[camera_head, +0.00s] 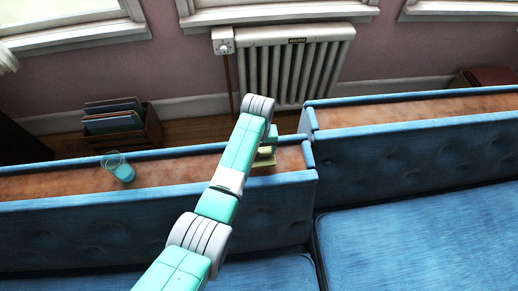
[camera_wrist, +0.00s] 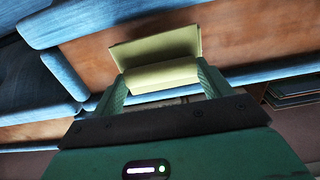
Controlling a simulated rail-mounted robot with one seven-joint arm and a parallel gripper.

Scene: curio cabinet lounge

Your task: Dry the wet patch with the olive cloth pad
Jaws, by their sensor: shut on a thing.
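The olive cloth pad (camera_wrist: 158,46) shows in the wrist view as a flat pale olive slab with a thicker block-like grip (camera_wrist: 160,76) on it. My gripper (camera_wrist: 160,84) is shut on that grip, one green finger at each side. In the head view the pad (camera_head: 264,160) is partly hidden behind my arm, over the right end of the left brown ledge (camera_head: 180,172). I cannot tell whether it touches the ledge. I cannot make out a wet patch in either view; my arm covers part of the ledge.
A clear glass with blue liquid (camera_head: 120,170) stands on the left part of the same ledge. Blue padded seat backs (camera_head: 150,215) border the ledge. A second ledge (camera_head: 420,108) lies to the right past a gap. A wooden box of folders (camera_head: 118,122) and a radiator (camera_head: 295,65) are behind.

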